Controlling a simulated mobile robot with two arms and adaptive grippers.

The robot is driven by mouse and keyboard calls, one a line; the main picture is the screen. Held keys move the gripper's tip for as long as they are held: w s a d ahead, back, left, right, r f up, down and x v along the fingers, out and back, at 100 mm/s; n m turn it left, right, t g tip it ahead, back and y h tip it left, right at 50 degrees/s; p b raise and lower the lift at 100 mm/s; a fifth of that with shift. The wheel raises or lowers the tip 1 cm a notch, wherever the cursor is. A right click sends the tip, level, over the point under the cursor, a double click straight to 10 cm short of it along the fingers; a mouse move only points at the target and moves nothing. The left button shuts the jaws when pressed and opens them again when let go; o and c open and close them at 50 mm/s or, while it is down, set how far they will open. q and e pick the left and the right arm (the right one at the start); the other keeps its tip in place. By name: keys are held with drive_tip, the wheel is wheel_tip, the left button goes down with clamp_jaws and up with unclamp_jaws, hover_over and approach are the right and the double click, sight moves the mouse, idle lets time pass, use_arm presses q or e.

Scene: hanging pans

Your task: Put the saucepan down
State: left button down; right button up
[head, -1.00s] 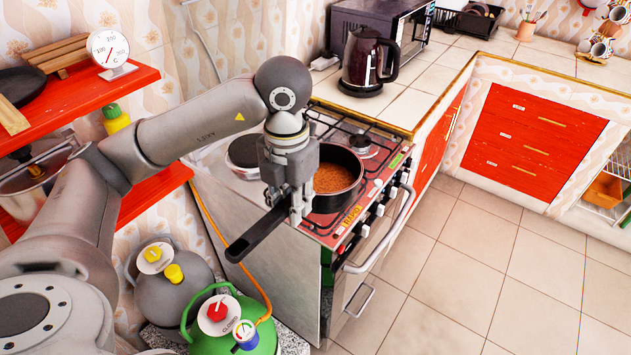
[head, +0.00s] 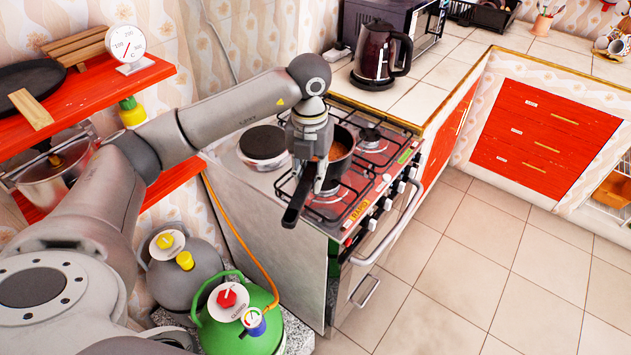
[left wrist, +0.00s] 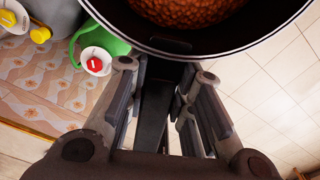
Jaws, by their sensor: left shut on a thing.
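The saucepan (head: 343,148) is black, with brown-orange food inside, and is over the gas stove (head: 352,219). It looks upright; I cannot tell whether its base touches the grate. Its black handle (head: 296,203) points toward the front left of the head view, past the stove's near edge. My left gripper (head: 319,183) is shut on the handle, and the arm hides part of the pan. In the left wrist view the handle (left wrist: 154,118) runs between the two fingers, with the pan's rim (left wrist: 215,50) and food beyond. My right gripper is not in view.
A flat round burner plate (head: 263,143) is left of the pan, and a free burner (head: 370,135) is right of it. A kettle (head: 377,55) stands on the counter behind. Gas bottles (head: 240,317) stand below left. The floor at right is clear.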

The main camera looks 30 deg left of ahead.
use_arm(q)
drive_tip(key=w+f, duration=0.1)
drive_tip(key=f, duration=0.1)
drive_tip(key=w+a+f+p, duration=0.1)
drive_tip(key=w, duration=0.1)
drive_tip(key=w+f, duration=0.1)
drive_tip(key=f, duration=0.1)
drive_tip(key=shift+w+a+f, duration=0.25)
drive_tip(key=shift+w+f, duration=0.1)
wheel_tip(320, 180, down, 3)
drive_tip(key=shift+f+p, duration=0.1)
drive_tip(key=shift+p, duration=1)
drive_tip(key=c, duration=1.7)
unclamp_jaws()
drive_tip(key=shift+f, duration=0.2)
drive_tip(key=o, duration=0.4)
drive_tip(key=shift+r, duration=0.15)
